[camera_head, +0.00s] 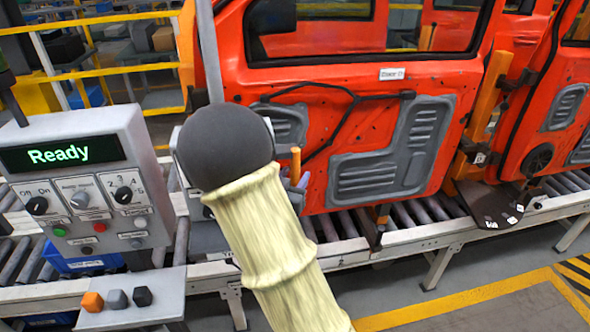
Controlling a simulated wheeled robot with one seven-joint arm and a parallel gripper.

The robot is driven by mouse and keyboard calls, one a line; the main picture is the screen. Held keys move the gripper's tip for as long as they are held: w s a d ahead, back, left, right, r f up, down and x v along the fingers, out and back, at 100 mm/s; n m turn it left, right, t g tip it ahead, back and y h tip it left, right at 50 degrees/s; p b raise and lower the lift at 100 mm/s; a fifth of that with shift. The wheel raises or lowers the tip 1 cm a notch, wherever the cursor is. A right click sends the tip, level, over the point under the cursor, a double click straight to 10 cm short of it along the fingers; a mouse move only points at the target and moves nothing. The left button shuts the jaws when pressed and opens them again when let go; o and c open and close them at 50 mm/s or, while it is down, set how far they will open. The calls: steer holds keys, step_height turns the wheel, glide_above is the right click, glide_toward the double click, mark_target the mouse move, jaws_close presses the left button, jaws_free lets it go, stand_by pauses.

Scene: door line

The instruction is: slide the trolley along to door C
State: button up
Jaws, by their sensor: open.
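My arm, with a cream sleeve and a dark round joint, crosses the middle of the view and hides much of what is behind it. Just past its right side, a small bluish-grey part that looks like my gripper (300,187) shows, mostly hidden; it is open. It is close to an upright orange post (295,162); whether they touch I cannot tell. A grey body, perhaps the trolley (203,237), shows at the conveyor's front rail, largely covered by my arm. Behind stands an orange-red door (392,140) with a small white label whose letter is blurred.
A grey control box (85,180) reading "Ready" stands at left, with a small shelf (130,312) of coloured blocks below. The roller conveyor (420,212) runs across, its pale front rail continuing right. Another orange-red door (560,110) stands at right. Floor at front right is clear.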

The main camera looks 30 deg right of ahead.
steer(key=shift+w+d, duration=0.35)
steer(key=shift+d, duration=0.1)
steer(key=shift+s, duration=0.1)
steer(key=shift+c, duration=0.4)
jaws_close()
